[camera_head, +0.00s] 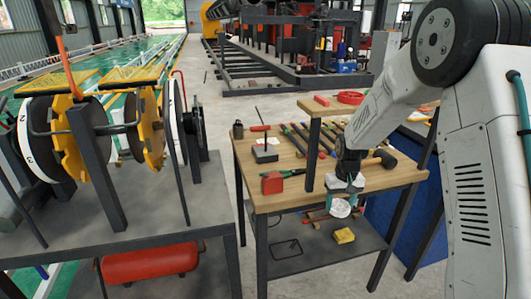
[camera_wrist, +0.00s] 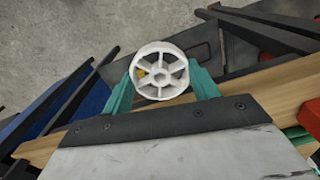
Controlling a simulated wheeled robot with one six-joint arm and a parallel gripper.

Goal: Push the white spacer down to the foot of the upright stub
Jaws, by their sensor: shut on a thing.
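The white spacer (camera_wrist: 160,69) is a round spoked wheel, held between the two green fingers of my gripper (camera_wrist: 162,78) in the wrist view. In the head view the spacer (camera_head: 340,209) hangs below my gripper (camera_head: 342,200), in front of the wooden table's near edge and above its lower shelf. The stub does not clearly show in the wrist view.
The wooden table (camera_head: 290,203) carries a red box (camera_head: 272,183), a hammer (camera_head: 378,160) and several bars. A yellow block (camera_head: 344,235) lies on the lower shelf. Wheel spools (camera_head: 60,140) stand at left.

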